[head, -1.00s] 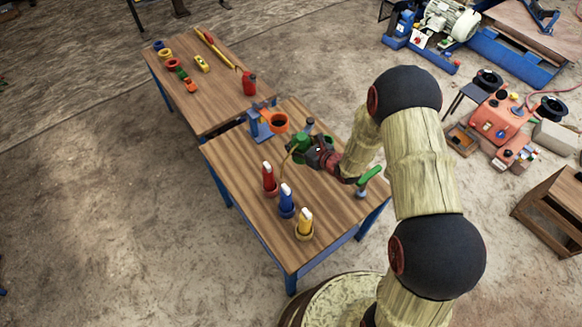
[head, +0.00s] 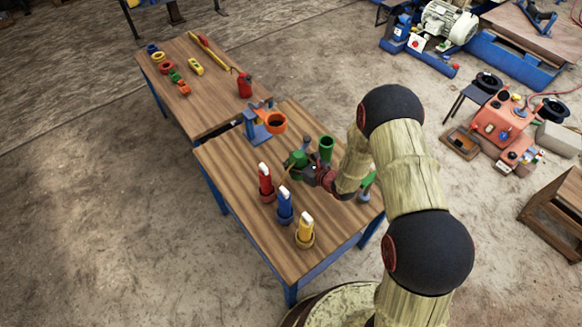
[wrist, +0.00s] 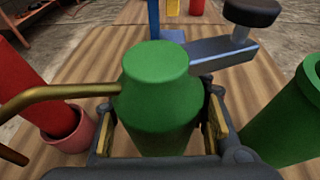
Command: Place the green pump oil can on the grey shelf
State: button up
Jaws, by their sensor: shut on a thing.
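The green pump oil can (head: 298,160) has a rounded green body and a thin brass spout pointing left. In the wrist view the can (wrist: 160,95) stands upright between my jaws. My gripper (head: 308,168) is shut on its sides; the jaws also show in the wrist view (wrist: 163,135). The can is over the near table (head: 240,205); I cannot tell whether its base touches the top. I cannot make out a grey shelf in either view.
Red (head: 265,182), blue (head: 285,205) and yellow (head: 305,232) bottles stand in holders left of and nearer than the can. A green cylinder (head: 326,148) is close on the right. Behind are an orange ring (head: 276,122) and a blue stand. A second table (head: 215,95) adjoins.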

jog(key=shift+f+b, duration=0.65)
jog(key=shift+f, duration=1.1)
jog(key=shift+f, duration=0.15)
jog(key=o, duration=1.7)
jog(key=shift+c, duration=0.2)
